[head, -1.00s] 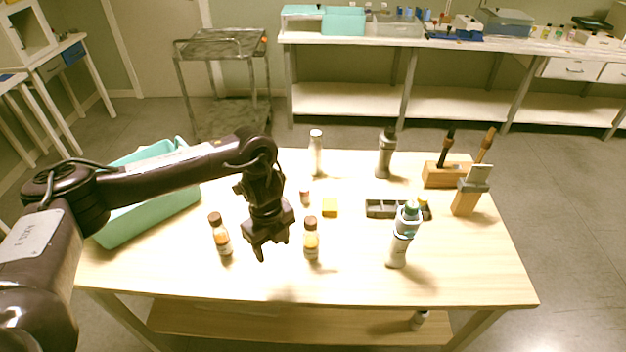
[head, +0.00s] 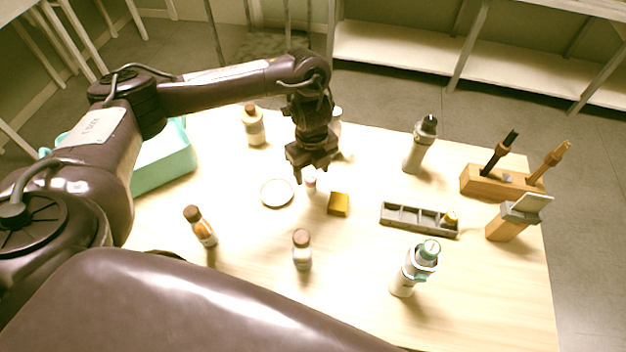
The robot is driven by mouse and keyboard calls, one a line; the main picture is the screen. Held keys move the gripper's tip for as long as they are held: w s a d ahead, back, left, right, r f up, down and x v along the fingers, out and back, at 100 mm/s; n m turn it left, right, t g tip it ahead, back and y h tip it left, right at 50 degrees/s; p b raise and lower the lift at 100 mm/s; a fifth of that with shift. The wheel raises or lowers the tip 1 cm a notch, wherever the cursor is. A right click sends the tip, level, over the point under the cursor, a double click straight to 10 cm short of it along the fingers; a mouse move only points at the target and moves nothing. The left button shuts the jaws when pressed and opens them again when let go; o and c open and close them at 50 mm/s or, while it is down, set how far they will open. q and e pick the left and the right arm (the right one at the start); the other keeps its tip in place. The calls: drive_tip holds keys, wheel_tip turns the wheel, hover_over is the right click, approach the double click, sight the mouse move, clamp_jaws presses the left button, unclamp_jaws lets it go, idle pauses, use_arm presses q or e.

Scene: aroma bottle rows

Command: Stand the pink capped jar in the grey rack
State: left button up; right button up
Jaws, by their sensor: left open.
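The small pink capped jar (head: 311,186) stands on the table. My left gripper (head: 311,174) points down just above and around its top, with its jaws open. The fingers partly hide the jar, and I cannot tell whether they touch it. The grey rack (head: 400,219) lies to the right, a narrow tray with several compartments. A yellow-capped jar (head: 450,218) stands in its right end compartment; the other compartments look empty. My right gripper is not in view.
A yellow block (head: 339,204) sits between jar and rack. A white dish (head: 277,193) lies left of the jar. Brown-capped bottles (head: 302,252) (head: 203,230) stand nearer me, and a teal-topped bottle (head: 405,283) in front of the rack. A wooden holder (head: 490,182) stands right.

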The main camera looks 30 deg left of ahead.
sight(311, 177)
use_arm(q)
drive_tip(key=f, duration=0.3)
drive_tip(key=f+p, duration=0.1)
drive_tip(key=f, duration=0.1)
drive_tip(key=shift+w+a+f, duration=0.2)
drive_tip(key=shift+w+a, duration=0.15)
drive_tip(key=c, duration=1.1)
drive_tip(key=shift+o, duration=0.2)
drive_tip(key=shift+r, duration=0.1)
drive_tip(key=shift+r, duration=0.2)
wheel_tip(311, 177, up, 19)
drive_tip(key=p, duration=0.3)
drive_tip(key=shift+r+p, duration=0.2)
drive_tip(key=shift+p, duration=0.1)
